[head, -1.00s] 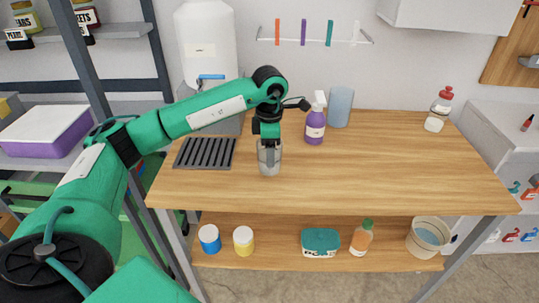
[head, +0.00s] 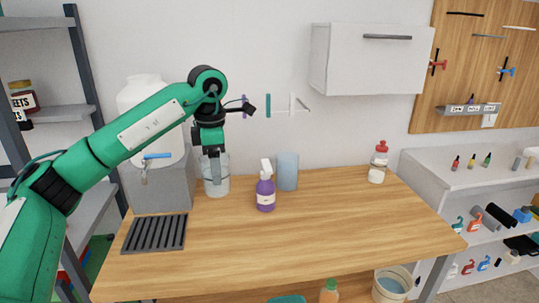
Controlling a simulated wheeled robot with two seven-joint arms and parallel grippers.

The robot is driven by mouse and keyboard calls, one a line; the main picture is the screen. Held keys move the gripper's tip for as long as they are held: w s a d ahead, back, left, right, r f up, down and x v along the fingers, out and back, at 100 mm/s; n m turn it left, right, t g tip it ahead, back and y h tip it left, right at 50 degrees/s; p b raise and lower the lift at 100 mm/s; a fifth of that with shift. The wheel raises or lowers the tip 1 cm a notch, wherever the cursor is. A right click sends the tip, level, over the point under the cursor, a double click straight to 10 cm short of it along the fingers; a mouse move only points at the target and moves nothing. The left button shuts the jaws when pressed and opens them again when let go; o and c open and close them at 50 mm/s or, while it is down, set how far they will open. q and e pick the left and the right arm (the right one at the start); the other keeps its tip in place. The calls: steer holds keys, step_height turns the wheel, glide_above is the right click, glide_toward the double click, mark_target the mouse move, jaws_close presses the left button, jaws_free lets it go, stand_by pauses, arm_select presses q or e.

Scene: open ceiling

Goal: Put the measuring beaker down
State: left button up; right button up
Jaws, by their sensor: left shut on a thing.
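The measuring beaker (head: 222,186) is a clear, upright glass vessel near the back left of the wooden table (head: 330,225). My left gripper (head: 215,176) points down from above and is shut on the beaker, with its fingers partly covering it. The beaker's bottom shows against the table top; I cannot tell whether it touches the wood or hangs just above it. My right gripper is not in view.
A purple spray bottle (head: 265,194) and a blue cylinder (head: 288,171) stand right of the beaker. A white water tank (head: 140,105) on a grey stand (head: 160,188) and a dark slatted mat (head: 155,233) are left. The table's middle and right are mostly clear.

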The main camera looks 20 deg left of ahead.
arm_select(q)
steer(key=s+d+f+m+p, duration=0.4)
steer(key=d+m, duration=0.3)
steer(key=m, duration=0.5)
steer(key=s+d+f+m+p, duration=0.4)
steer(key=d+f+m, duration=0.3)
steer(key=m, duration=0.6)
steer(key=shift+s+d+f, duration=0.2)
steer(key=shift+d+f, duration=0.1)
steer(key=shift+d, duration=0.2)
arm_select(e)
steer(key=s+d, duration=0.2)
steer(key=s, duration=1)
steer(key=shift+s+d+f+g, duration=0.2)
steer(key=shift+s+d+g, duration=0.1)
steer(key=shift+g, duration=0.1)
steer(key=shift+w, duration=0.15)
